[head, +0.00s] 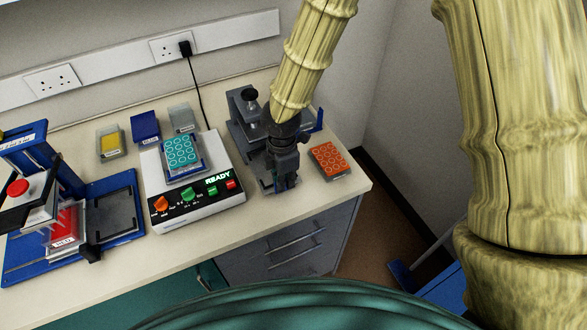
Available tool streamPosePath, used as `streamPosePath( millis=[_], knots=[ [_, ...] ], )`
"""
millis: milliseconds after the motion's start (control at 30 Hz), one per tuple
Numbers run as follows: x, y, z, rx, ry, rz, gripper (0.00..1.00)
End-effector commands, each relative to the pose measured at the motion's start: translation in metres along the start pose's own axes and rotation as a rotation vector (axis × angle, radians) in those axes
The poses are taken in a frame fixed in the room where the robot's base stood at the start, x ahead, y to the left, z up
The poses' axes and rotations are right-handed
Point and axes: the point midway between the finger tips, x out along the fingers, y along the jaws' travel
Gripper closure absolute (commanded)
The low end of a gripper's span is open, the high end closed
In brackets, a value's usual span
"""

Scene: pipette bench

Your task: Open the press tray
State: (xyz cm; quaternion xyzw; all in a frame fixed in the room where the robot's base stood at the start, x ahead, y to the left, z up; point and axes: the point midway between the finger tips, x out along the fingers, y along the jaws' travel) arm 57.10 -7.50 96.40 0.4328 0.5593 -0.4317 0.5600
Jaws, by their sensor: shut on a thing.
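My gripper (284,182) points down over the right part of the bench, at the front of a dark grey device (240,104) with a black knob and a blue piece at its right side. It appears shut on the device's front part; my gripper and wrist hide the exact grip point. A dark flat plate shows low around the fingertips, and I cannot tell if it is a tray or how far out it is. A blue press (66,178) with a red button stands at the far left. Its base carries a red block (62,230) and a dark grey plate (112,213).
A white machine (215,200) showing READY, with a teal well plate (181,151) on top, stands left of my gripper. An orange well plate (329,158) lies close on the right near the bench edge. Yellow, blue and grey-green boxes sit behind. Drawers (290,240) are below.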

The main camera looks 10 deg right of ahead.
Motion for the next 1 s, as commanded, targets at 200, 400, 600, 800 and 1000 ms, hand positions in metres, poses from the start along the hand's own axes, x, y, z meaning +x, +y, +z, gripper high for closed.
streamPosePath(
  millis=[200,400,600,800,1000],
  knots=[
    [0.003,-0.009,-0.011,-0.022,0.0,-0.003,1.0],
    [0.003,-0.009,-0.011,-0.022,0.001,-0.003,1.0],
    [0.003,-0.009,-0.011,-0.02,0.001,-0.003,0.82],
    [0.001,-0.008,-0.01,-0.019,0.0,-0.002,0.82],
    [-0.01,-0.007,-0.01,-0.016,0.0,0.0,0.82]
  ],
)
